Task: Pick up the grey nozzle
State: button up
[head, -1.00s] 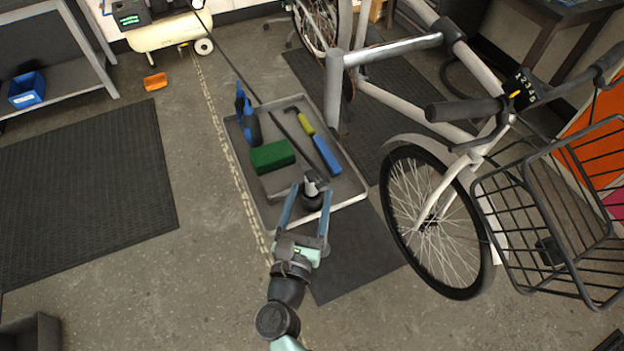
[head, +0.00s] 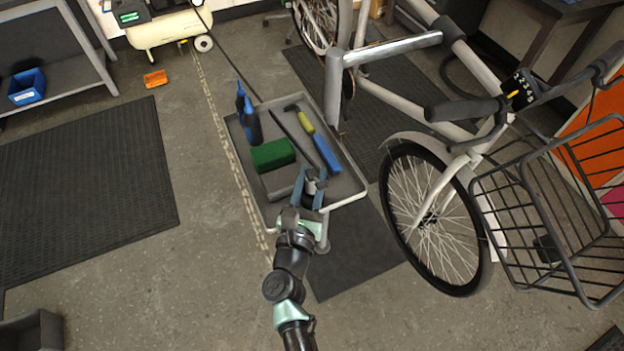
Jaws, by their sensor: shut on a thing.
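The grey nozzle (head: 312,186) is a small grey and dark piece at the near end of a shallow grey tray (head: 346,186) in the head view. My gripper (head: 312,178) reaches over the tray's near rim, with its two blue-grey fingers on either side of the nozzle. It is shut on the nozzle, whose lower part is partly hidden by the fingers and wrist. I cannot tell whether the nozzle still touches the tray.
The tray also holds a green block (head: 272,154), a grey block (head: 281,182), a blue tool (head: 248,117), a dark rod and a yellow-and-blue tool (head: 320,143). A bike wheel (head: 435,215) stands to the right.

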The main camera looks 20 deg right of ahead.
aim_at(310, 177)
grip_shut()
notch_tip(310, 177, up, 10)
jog(key=p, duration=0.3)
jog(key=shift+s+a+f+p, duration=0.1)
jog(key=shift+s+f+p, duration=0.05)
jog(key=shift+p, duration=0.2)
jog(key=shift+s+a, duration=0.25)
jog(key=shift+s, duration=0.05)
jog(key=v, duration=1)
jog(key=shift+s+a+r+b, duration=0.2)
jog(key=shift+s+a+b, duration=0.05)
jog(key=shift+s+b, duration=0.1)
